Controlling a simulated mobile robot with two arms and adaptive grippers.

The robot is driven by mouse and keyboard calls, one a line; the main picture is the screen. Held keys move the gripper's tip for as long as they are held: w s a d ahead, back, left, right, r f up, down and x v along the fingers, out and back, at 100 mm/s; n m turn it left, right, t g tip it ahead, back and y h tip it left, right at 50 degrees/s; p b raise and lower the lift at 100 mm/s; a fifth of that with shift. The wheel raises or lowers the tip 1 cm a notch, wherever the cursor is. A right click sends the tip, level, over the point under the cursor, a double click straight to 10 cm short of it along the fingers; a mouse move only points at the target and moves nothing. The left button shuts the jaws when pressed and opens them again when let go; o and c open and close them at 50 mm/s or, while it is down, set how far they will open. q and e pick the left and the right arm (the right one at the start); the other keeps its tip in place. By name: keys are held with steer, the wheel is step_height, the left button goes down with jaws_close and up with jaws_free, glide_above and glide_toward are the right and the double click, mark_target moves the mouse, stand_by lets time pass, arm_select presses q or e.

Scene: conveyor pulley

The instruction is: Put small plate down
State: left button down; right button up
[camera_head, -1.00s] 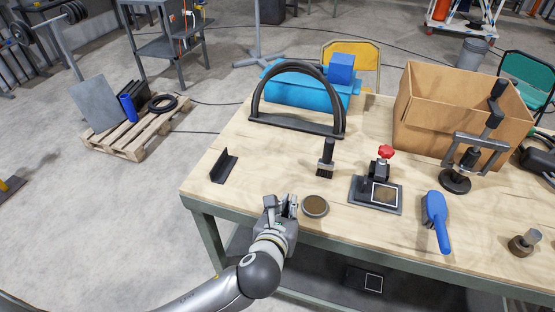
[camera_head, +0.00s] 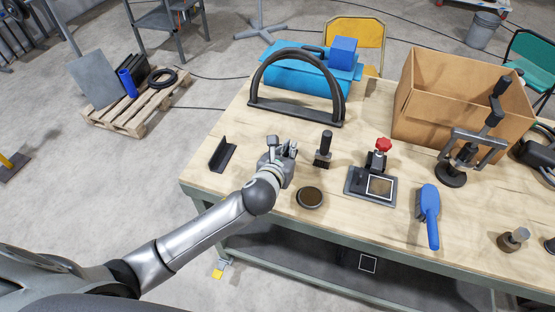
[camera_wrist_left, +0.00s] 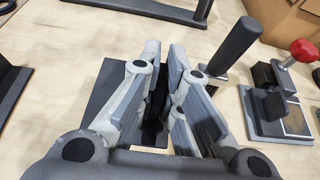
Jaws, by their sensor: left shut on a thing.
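My left gripper (camera_head: 278,150) is over the front left part of the table, between a black angle piece and a standing brush. In the left wrist view, its two grey fingers (camera_wrist_left: 160,85) are closed around a thin dark thing that fits the small plate (camera_wrist_left: 103,88). Part of the plate's dark face shows to the left of the fingers, and the fingers hide the rest. In the head view the gripper hides the plate. I cannot tell whether the plate touches the table. My right gripper is not in view.
On the wooden table (camera_head: 235,175) stand the black angle piece (camera_head: 222,155), a brush with an upright handle (camera_head: 325,145), a round disc (camera_head: 310,197), a red-knobbed fixture (camera_head: 372,180) and a blue brush (camera_head: 429,205). A black arch (camera_head: 300,112) stands behind, a cardboard box (camera_head: 450,100) at right.

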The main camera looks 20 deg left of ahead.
arm_select(q)
steer(key=a+f, duration=0.2)
steer(key=f, duration=0.1)
steer(key=shift+w+a+f, duration=0.1)
steer(key=shift+w+a, duration=0.15)
steer(key=shift+w, duration=0.15)
steer(key=shift+a+f, duration=0.2)
steer(key=shift+f, duration=1.65)
steer(key=shift+f, duration=0.1)
steer(key=c, duration=1.7)
jaws_free()
steer(key=shift+o, duration=0.4)
steer(key=shift+s+a, duration=0.1)
steer(key=v, duration=1.2)
